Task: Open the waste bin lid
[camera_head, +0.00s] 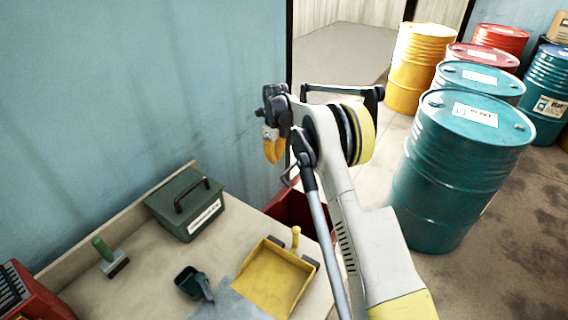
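A dark red container, which looks like the waste bin (293,207), stands at the far right end of the workbench. My arm and the bench edge hide much of it, and I cannot tell its lid's position. A thin dark loop shows just above it, partly behind my arm. My gripper (273,150) shows at the end of my arm, above the bin in the picture and a little to its left. Its yellow fingers point down. I see nothing held between them, but their gap is too small to make out.
On the workbench (135,235) are a green box (186,204) with a black handle, a green-handled brush (110,257), a dark green scoop (191,284) and a yellow dustpan (272,281). Several drums, including a teal one (455,170), stand right. A blue wall is behind the bench.

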